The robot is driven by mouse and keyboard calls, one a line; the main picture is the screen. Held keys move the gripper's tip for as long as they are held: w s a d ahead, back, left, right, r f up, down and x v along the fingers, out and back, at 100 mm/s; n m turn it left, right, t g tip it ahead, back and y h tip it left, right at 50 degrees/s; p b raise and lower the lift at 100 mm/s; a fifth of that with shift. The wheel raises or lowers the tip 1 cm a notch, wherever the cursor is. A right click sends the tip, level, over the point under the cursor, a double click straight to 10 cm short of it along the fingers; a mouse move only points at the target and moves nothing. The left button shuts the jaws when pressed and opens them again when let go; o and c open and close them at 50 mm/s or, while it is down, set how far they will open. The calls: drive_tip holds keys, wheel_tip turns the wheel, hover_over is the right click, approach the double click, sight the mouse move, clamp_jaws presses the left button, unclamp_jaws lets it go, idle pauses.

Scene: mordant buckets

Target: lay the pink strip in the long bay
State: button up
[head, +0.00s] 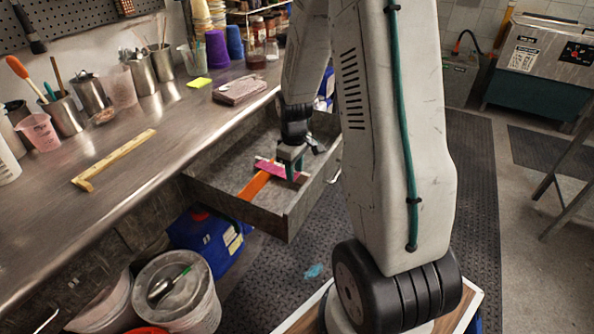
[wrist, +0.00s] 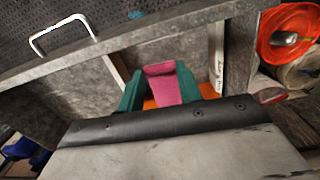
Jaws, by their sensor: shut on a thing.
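The pink strip (wrist: 163,85) is between the green fingers of my gripper (wrist: 161,75) in the wrist view. In the head view the pink strip (head: 282,171) shows beside my gripper (head: 293,172), inside the outline of the open drawer (head: 222,193). An orange strip (head: 253,186) lies in the drawer, partly behind the pink strip and gripper. Its orange also shows beside the fingers in the wrist view (wrist: 207,91). Pale dividers (wrist: 216,57) split the drawer into bays. I cannot tell whether the pink strip touches the drawer floor, and much of the bays is hidden.
The drawer's front wall (wrist: 155,30) carries a white handle (wrist: 62,34). Buckets (head: 178,293) stand below. Bare drawer floor shows at the wrist view's left.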

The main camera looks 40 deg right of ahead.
drive_tip(key=shift+s+d+f, duration=0.1)
drive_tip(key=shift+s+f, duration=0.1)
drive_tip(key=shift+f, duration=2.55)
drive_tip(key=shift+s+d+f, duration=0.1)
drive_tip(key=shift+s+f, duration=0.1)
drive_tip(key=shift+f, duration=2.5)
drive_tip(key=shift+s+a, duration=0.1)
drive_tip(key=shift+s, duration=0.1)
